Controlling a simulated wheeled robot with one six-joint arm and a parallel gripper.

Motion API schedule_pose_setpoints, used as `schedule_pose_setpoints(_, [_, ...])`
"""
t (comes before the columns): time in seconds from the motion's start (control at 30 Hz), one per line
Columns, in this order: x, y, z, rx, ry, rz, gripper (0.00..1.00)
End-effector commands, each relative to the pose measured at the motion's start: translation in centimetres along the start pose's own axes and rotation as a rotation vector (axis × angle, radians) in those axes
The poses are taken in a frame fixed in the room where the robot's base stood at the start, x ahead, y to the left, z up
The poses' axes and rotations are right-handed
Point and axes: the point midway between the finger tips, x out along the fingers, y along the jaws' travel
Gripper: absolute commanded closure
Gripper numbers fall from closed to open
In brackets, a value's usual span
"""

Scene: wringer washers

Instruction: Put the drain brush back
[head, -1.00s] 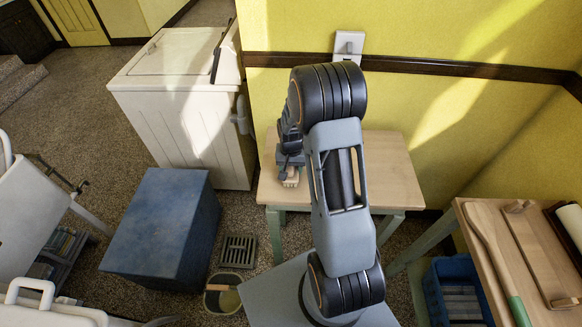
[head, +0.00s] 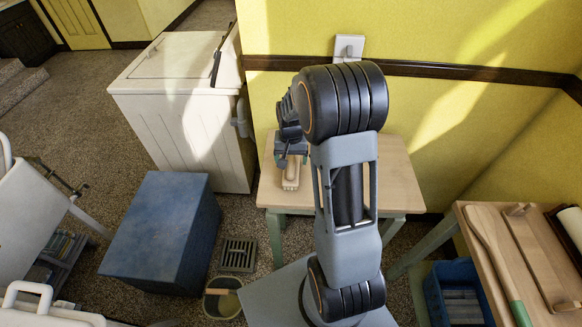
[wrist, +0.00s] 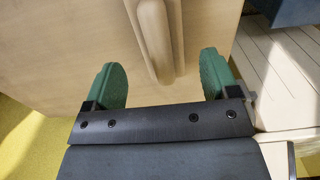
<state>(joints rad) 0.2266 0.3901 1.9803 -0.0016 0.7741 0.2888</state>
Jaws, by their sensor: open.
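A pale wooden object (head: 291,176), which looks like the drain brush, lies on the small wooden table (head: 390,178) near its left side. Its bristles cannot be made out. In the wrist view the same brush (wrist: 156,38) runs down from the top edge, between the lines of the two fingers. My gripper (head: 291,155) is above the table at the brush's far end, partly hiding it. In the wrist view my gripper (wrist: 163,75) has its green fingers wide apart, with nothing clasped between them.
A white washer (head: 180,110) stands left of the table, and a blue box (head: 160,235) in front of it. A floor drain grate (head: 238,255) and a small bucket (head: 222,297) are nearby. A right-hand bench (head: 480,215) holds wooden tools, with a blue crate (head: 437,300) beside it.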

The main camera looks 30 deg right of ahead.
Motion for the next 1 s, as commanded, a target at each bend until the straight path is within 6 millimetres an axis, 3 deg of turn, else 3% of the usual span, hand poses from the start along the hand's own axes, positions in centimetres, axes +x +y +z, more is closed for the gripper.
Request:
schedule_pose_setpoints(0.1, [-2.1, 0.0, -0.1, 0.000, 0.003, -0.001, 0.19])
schedule_pose_setpoints(0.33, [-4.8, 0.0, 0.0, -0.001, 0.003, -0.001, 0.19])
schedule_pose_setpoints(0.47, [-6.8, -0.3, 1.0, -0.033, 0.027, -0.008, 0.19])
schedule_pose_setpoints(0.57, [-9.5, -0.8, 3.3, -0.098, 0.077, -0.022, 0.19])
schedule_pose_setpoints(0.7, [-13.1, -1.2, 7.9, -0.223, 0.166, -0.046, 0.19])
schedule_pose_setpoints(0.83, [-15.0, -1.1, 12.1, -0.334, 0.245, -0.066, 0.19])
schedule_pose_setpoints(1.0, [-16.1, -0.6, 16.1, -0.441, 0.325, -0.085, 0.19])
